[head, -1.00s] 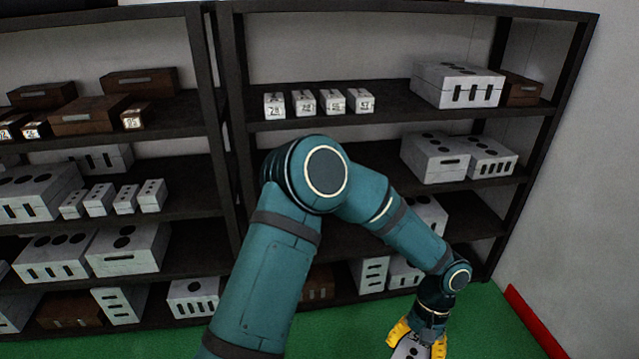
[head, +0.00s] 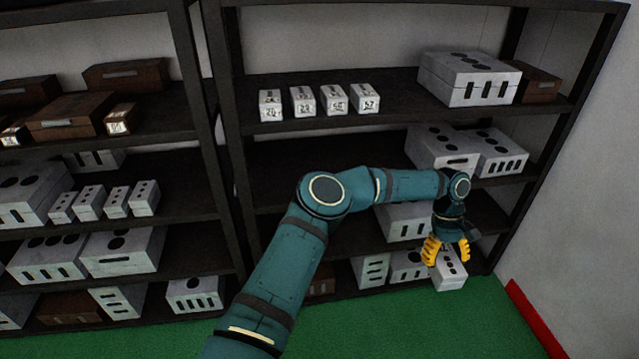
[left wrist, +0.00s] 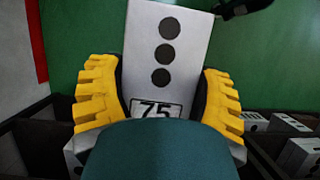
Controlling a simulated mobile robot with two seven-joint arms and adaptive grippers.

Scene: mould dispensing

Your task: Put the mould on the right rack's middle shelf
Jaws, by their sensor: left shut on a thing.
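The mould is a white block with three dark round holes in a row and a label reading 75, seen in the left wrist view (left wrist: 168,40); in the head view it (head: 451,274) hangs below my left gripper (head: 447,256). The yellow fingers are shut on its two sides. It is in front of the right rack (head: 236,150), near the lower shelves at the right end. The shelf just below the one with small numbered moulds has a bare left and middle part (head: 300,162), partly behind my left arm. My right gripper does not show.
Two white moulds, one (head: 440,148) and another (head: 497,152), fill the right end of that shelf. Small numbered moulds (head: 334,99) and a large white mould (head: 468,78) stand above. The left rack (head: 185,120) is crowded. A wall (head: 590,200) bounds the right.

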